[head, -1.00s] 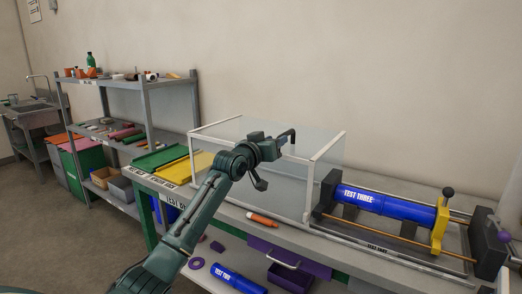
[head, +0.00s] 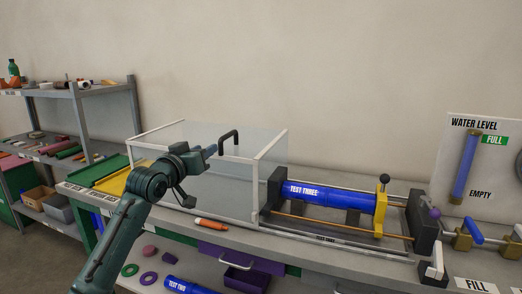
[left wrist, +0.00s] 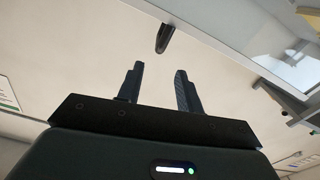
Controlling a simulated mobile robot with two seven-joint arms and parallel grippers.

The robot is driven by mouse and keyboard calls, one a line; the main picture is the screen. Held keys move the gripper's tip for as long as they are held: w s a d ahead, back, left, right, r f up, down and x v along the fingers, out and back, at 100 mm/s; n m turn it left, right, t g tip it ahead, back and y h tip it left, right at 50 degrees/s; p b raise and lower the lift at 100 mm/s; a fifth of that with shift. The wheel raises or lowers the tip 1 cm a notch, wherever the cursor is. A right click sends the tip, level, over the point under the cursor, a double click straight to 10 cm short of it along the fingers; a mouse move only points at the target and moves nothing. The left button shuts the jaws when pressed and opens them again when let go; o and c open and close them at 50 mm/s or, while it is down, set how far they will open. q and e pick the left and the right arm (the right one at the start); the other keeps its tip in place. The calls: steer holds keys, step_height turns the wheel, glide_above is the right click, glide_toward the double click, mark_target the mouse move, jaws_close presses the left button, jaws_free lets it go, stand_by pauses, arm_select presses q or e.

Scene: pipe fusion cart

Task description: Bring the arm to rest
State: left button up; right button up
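My left arm (head: 112,245) reaches up from the lower left in the head view. Its gripper (head: 212,150) is raised in front of the clear box with white edges (head: 270,147), just left of the black handle (head: 229,136) on top. In the left wrist view, the two fingers (left wrist: 159,68) stand apart with nothing between them. The dark handle end (left wrist: 163,38) shows beyond the fingertips, apart from them. My right gripper is in neither view.
Right of the box, a blue pipe marked TEST THREE (head: 330,194) lies in a rig with a yellow clamp (head: 380,208). An orange marker (head: 211,224) lies on the bench. A water-level panel (head: 491,130) stands at right. Shelves (head: 80,92) stand at left.

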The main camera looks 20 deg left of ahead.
arm_select(q)
steer(key=s+d+f+m+g+h+p, duration=0.1)
steer(key=s+d+f, duration=0.3)
steer(key=f, duration=0.4)
steer(key=s+d+f+m+g, duration=0.1)
steer(key=s+d+f+g, duration=0.2)
steer(key=f, duration=0.6)
steer(key=s+d+f+m+h+p, duration=0.1)
steer(key=s+d+f, duration=0.35)
steer(key=f, duration=0.35)
steer(key=s+d+f+g, duration=0.1)
steer(key=s+d+f, duration=0.2)
steer(key=s, duration=0.4)
steer(key=s+d+f+m+g, duration=0.1)
steer(key=s+d+f, duration=0.3)
steer(key=s, duration=0.4)
steer(key=s+d+f+g+p, duration=0.1)
steer(key=s+d+f, duration=0.2)
steer(key=s+f, duration=0.2)
steer(key=shift+s+d+f+m+h, duration=0.2)
steer(key=shift+s+d+m+h, duration=0.2)
steer(key=shift+s, duration=0.75)
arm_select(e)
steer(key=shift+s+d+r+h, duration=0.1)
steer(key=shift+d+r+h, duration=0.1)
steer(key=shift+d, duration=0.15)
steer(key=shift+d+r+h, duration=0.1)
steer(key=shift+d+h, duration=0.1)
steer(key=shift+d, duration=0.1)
